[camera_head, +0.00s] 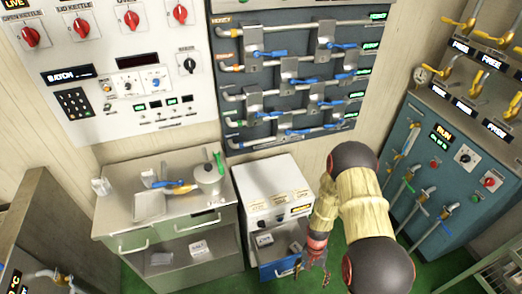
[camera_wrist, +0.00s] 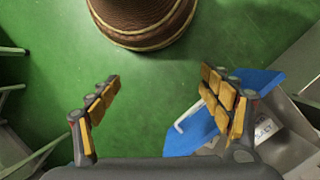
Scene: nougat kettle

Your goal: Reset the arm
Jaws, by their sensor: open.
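My arm reaches down at the right of the middle in the head view. My gripper (camera_head: 312,270) hangs low in front of the blue drawer (camera_head: 272,270) of the small white cabinet. In the wrist view my gripper (camera_wrist: 160,80) has its two yellow-padded fingers spread wide, with nothing between them but green floor. The blue drawer front (camera_wrist: 200,125) with its pale handle lies below and behind the right finger. The drawer stands open, with small labelled items inside.
A steel counter (camera_head: 120,220) with a pot (camera_head: 208,180) and tools stands left of the white cabinet (camera_head: 265,185). Valve panels (camera_head: 300,80) cover the wall. A teal machine (camera_head: 445,175) with pipes stands at right. Green floor (camera_head: 430,265) shows between them.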

